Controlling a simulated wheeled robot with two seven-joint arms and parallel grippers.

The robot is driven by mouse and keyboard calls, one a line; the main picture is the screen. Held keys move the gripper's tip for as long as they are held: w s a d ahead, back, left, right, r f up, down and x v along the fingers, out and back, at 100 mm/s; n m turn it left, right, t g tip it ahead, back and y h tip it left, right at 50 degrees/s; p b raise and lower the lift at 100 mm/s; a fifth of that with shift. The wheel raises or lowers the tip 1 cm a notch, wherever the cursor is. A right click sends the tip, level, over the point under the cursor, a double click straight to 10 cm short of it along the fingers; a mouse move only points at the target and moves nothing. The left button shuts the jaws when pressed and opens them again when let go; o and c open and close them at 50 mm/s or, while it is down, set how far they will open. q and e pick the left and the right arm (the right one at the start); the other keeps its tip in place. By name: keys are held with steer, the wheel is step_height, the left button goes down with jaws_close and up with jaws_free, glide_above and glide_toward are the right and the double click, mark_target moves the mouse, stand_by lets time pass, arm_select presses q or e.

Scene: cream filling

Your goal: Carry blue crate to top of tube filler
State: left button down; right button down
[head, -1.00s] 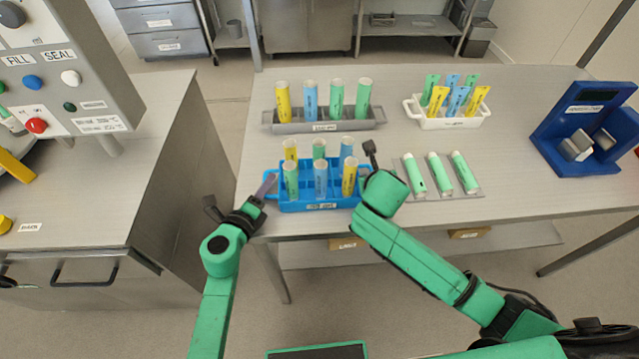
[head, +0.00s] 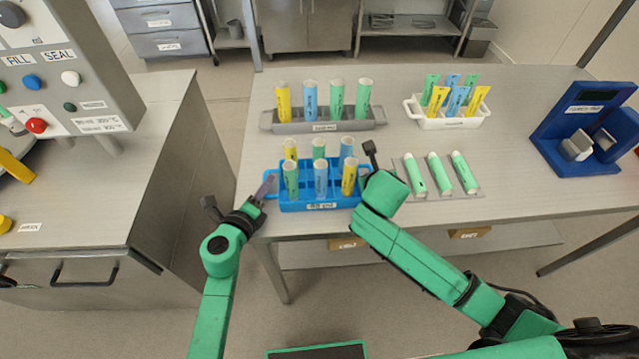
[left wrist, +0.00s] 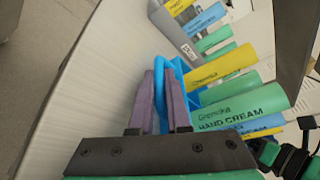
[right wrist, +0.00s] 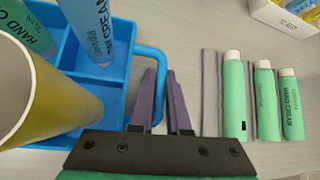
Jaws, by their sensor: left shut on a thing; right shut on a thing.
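The blue crate (head: 320,206) stands at the front of the table with yellow, green and blue cream tubes upright in it. My left gripper (head: 266,186) is shut on the crate's left handle; the left wrist view shows its fingers (left wrist: 160,98) on both sides of the blue handle loop. My right gripper (right wrist: 160,100) is shut on the crate's right handle (right wrist: 150,58), as the right wrist view shows. In the head view the right fingertips are largely hidden behind the arm. The tube filler (head: 70,65) with FILL and SEAL buttons stands at the left, partly out of view.
A grey rack (head: 322,122) with several tubes stands behind the crate. A white bin (head: 445,120) of tubes stands back right. Green tubes (head: 437,174) lie on a grey tray just right of my right gripper. A blue device (head: 585,130) is far right. A floor gap separates the two tables.

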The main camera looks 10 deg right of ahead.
stand_by(0.8)
